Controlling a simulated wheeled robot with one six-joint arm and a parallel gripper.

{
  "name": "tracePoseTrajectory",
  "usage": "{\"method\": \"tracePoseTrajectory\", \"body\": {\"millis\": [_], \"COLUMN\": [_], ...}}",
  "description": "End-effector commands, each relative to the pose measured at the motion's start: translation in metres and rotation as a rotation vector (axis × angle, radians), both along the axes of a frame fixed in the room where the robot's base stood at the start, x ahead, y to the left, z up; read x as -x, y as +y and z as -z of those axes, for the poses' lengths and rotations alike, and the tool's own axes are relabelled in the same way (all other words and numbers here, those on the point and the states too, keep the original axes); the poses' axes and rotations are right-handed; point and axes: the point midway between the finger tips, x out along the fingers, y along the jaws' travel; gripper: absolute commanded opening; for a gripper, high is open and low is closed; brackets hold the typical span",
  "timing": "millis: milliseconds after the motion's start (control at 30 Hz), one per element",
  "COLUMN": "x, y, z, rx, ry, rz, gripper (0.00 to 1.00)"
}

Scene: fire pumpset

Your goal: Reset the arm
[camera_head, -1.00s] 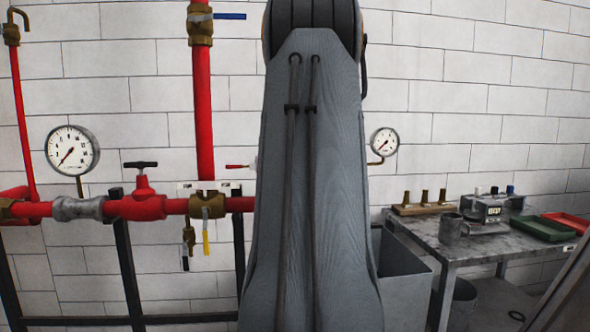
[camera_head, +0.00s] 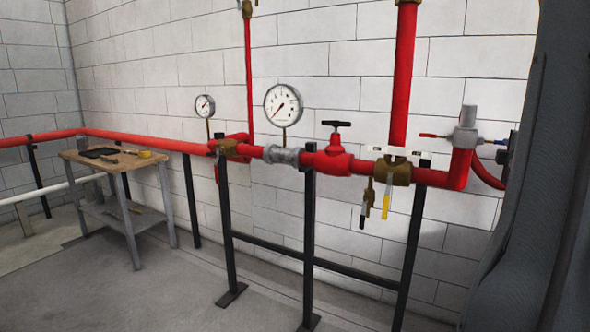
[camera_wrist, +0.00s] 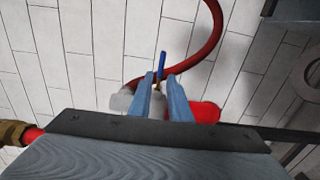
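My gripper (camera_wrist: 160,80) shows in the wrist view as two blue-grey fingers with a gap between them. It is open, and nothing is visibly clamped. A blue lever (camera_wrist: 162,64) with a brass part below it shows between and past the fingertips. I cannot tell how far they are from it. A pale grey fitting (camera_wrist: 124,102) and a red pipe end (camera_wrist: 205,112) lie behind the fingers. In the head view my arm (camera_head: 540,210) fills the right edge. My gripper is hidden there.
A red pipe (camera_head: 440,178) with gauges (camera_head: 284,105) and a red valve (camera_head: 327,160) runs along the white wall on black posts (camera_head: 310,240). A red hose (camera_wrist: 215,45) curves above my gripper. A workbench (camera_head: 128,165) stands at the left. The floor (camera_head: 170,290) in front is clear.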

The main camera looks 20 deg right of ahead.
Motion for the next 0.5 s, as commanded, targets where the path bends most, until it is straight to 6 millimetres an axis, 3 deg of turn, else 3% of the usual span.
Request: {"method": "tracePoseTrajectory", "body": {"millis": [133, 233, 367, 500], "x": [-0.011, -0.035, -0.074, -0.104], "y": [0.011, 0.038, 0.101, 0.183], "z": [0.007, 0.025, 0.065, 0.112], "rx": [-0.041, -0.148, -0.372, -0.634], "ry": [-0.005, -0.014, -0.018, 0.003], "rz": [-0.015, -0.045, -0.087, -0.103], "gripper": [0.17, 0.17, 0.17, 0.17]}}
